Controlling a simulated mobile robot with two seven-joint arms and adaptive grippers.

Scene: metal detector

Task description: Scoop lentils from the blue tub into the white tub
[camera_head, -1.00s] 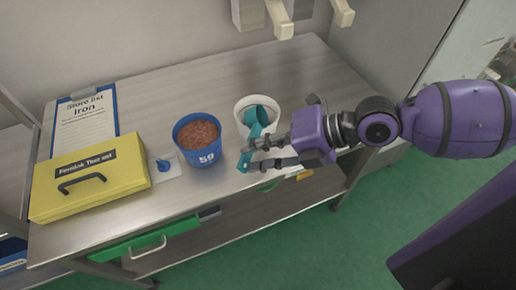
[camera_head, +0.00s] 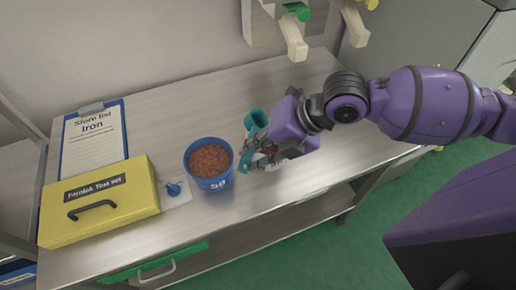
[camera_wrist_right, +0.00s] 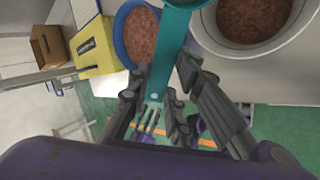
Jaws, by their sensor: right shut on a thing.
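The blue tub (camera_head: 210,183) stands on the steel bench with brown lentils (camera_head: 209,160) inside; it also shows in the wrist view (camera_wrist_right: 122,42). The white tub (camera_head: 275,167) is just right of it, mostly hidden by my right gripper in the head view. In the wrist view the white tub (camera_wrist_right: 297,40) is open, with brown lentils (camera_wrist_right: 252,15) in it. My right gripper (camera_head: 258,153) is shut on the teal scoop (camera_head: 256,121), whose handle (camera_wrist_right: 160,65) runs between the fingers. The scoop's bowl is cut off in the wrist view, so its contents are hidden. My left gripper is out of view.
A yellow case (camera_head: 100,203) and a clipboard (camera_head: 95,142) lie left of the blue tub. A small card (camera_head: 178,193) with a blue item lies between case and tub. Fixtures (camera_head: 292,38) project from the wall behind. The bench's back middle is clear.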

